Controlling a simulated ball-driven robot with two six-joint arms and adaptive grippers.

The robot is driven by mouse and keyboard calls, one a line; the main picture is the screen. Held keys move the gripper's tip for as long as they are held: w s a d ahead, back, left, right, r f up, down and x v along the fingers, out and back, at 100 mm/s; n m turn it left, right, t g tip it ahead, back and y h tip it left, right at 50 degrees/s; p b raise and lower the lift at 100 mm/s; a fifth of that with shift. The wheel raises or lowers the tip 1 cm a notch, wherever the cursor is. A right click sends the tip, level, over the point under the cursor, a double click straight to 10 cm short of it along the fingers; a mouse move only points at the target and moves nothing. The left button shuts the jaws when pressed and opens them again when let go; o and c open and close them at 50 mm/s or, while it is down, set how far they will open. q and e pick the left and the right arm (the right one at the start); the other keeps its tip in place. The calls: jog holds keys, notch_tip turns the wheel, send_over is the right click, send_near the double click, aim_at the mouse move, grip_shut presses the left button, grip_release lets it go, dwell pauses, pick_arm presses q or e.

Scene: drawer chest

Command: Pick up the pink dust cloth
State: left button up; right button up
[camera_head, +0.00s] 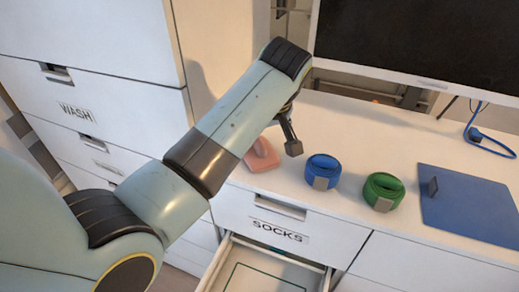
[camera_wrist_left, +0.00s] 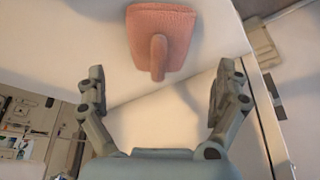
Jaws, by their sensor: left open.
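The pink dust cloth (camera_head: 262,156) lies folded on the white chest top, left of the blue roll, partly hidden by my left arm in the head view. In the left wrist view the cloth (camera_wrist_left: 162,38) shows whole, with a raised rounded fold along its middle. My left gripper (camera_wrist_left: 160,95) is open and empty, its two fingers apart with the cloth ahead of them. In the head view only part of the left gripper (camera_head: 290,140) shows, close beside the cloth; the rest is behind the arm. My right gripper is not in view.
A blue roll (camera_head: 323,168) and a green roll (camera_head: 383,190) stand right of the cloth. A blue mat (camera_head: 470,203) lies farther right. A monitor (camera_head: 420,40) stands behind. The drawer (camera_head: 265,268) below the SOCKS label is open. A blue cable (camera_head: 478,130) lies at the right.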

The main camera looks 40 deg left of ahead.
aim_at(260, 140)
pick_arm(q)
jog(key=p+x, duration=0.1)
jog(key=x, duration=0.3)
jog(key=shift+w+a+f, duration=0.1)
jog(key=shift+w+f, duration=0.05)
jog(key=shift+f, duration=0.05)
jog(key=shift+w+f, duration=0.1)
jog(key=shift+f, duration=0.15)
jog(key=shift+c, duration=1.9)
jog(key=c, duration=1)
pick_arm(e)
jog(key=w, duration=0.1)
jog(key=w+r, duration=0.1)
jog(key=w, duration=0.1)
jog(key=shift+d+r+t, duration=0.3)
pick_arm(q)
jog(key=shift+r, duration=0.15)
